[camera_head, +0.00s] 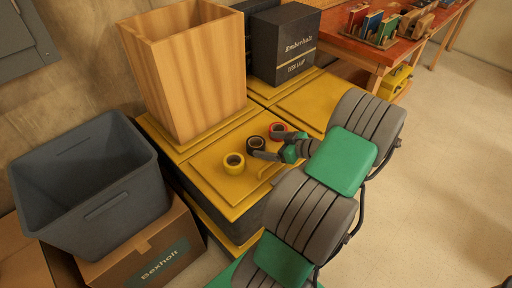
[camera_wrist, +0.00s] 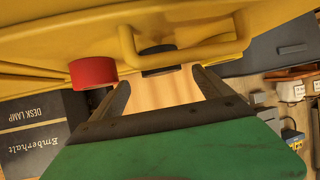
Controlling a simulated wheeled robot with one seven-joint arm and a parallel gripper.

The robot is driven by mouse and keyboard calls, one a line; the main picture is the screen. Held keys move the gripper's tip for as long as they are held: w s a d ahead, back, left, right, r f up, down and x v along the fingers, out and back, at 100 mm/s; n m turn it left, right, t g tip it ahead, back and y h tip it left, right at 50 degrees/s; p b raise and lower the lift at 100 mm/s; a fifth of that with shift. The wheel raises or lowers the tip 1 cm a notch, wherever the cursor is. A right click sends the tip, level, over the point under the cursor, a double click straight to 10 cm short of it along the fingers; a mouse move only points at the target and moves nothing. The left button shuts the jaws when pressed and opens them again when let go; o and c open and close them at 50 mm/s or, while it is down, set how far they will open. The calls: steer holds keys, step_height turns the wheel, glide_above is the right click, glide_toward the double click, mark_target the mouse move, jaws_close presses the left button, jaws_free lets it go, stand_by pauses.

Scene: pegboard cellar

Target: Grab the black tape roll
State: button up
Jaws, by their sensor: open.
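The black tape roll (camera_head: 256,143) lies on a yellow lid in the head view, between a yellow tape roll (camera_head: 233,161) and a red tape roll (camera_head: 278,129). My gripper (camera_head: 268,147) is close beside the black roll, on its right. In the wrist view, my gripper (camera_wrist: 160,78) is open, with nothing held between its fingers. The black roll (camera_wrist: 158,70) shows ahead of the gap between the fingertips, partly hidden by a yellow handle. The red roll (camera_wrist: 92,72) is left of the left finger.
The yellow handle (camera_wrist: 186,57) crosses just ahead of my fingers. A tall wooden bin (camera_head: 185,75) and a black desk lamp box (camera_head: 284,45) stand behind the rolls. A grey tub (camera_head: 90,190) sits on a cardboard box (camera_head: 150,255) at left. Open floor lies at right.

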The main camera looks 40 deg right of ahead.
mark_target(251, 142)
steer(key=p+x, duration=0.1)
steer(key=x, duration=0.5)
steer(key=c, duration=1.5)
